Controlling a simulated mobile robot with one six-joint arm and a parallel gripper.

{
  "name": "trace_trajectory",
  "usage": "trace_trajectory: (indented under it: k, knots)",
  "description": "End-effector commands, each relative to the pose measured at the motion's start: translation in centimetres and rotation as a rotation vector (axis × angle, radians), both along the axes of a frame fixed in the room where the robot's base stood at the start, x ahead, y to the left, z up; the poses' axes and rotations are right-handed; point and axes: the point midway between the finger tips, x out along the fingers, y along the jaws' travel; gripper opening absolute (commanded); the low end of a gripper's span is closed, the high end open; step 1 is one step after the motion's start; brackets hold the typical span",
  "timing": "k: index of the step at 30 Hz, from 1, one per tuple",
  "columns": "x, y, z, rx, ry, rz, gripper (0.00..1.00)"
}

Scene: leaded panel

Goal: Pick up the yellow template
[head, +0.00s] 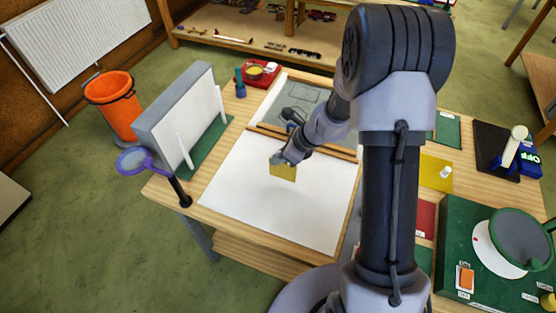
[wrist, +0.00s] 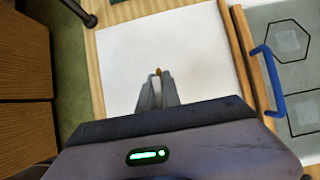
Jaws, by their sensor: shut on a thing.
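The yellow template (head: 283,170) is a small flat yellow piece, held by my gripper (head: 280,158) above the large white sheet (head: 250,200) on the wooden table. In the wrist view, my gripper (wrist: 158,76) is shut on it, and only a thin yellow edge of the template (wrist: 159,72) shows between the fingertips. In the head view the template hangs below the fingers, with a faint shadow on the sheet beneath. The exact height above the sheet is hard to tell.
A drawing with hexagons (wrist: 288,42) and a blue handle (wrist: 268,75) lie beyond a wooden strip (wrist: 245,50). A magnifier (head: 135,160) stands at the table's left edge by a grey-white block (head: 178,125). A green grinder station (head: 500,245) is at right. The white sheet is otherwise clear.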

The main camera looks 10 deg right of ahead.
Motion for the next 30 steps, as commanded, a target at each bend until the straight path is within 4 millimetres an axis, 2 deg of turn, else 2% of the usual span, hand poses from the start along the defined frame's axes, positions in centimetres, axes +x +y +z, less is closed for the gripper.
trace_trajectory:
  k: [5, 12, 15, 21, 30]
  knots:
    - [-4.2, 0.3, -0.1, 0.0, 0.004, -0.001, 0.0]
    - [-11.4, 0.8, 0.5, 0.0, 0.004, -0.003, 0.0]
    - [-13.5, 1.0, 0.8, -0.001, 0.002, -0.003, 0.0]
    - [-15.3, 1.2, 1.1, 0.0, 0.003, 0.0, 0.0]
    - [-15.3, 1.1, 1.0, -0.003, 0.0, 0.003, 0.0]
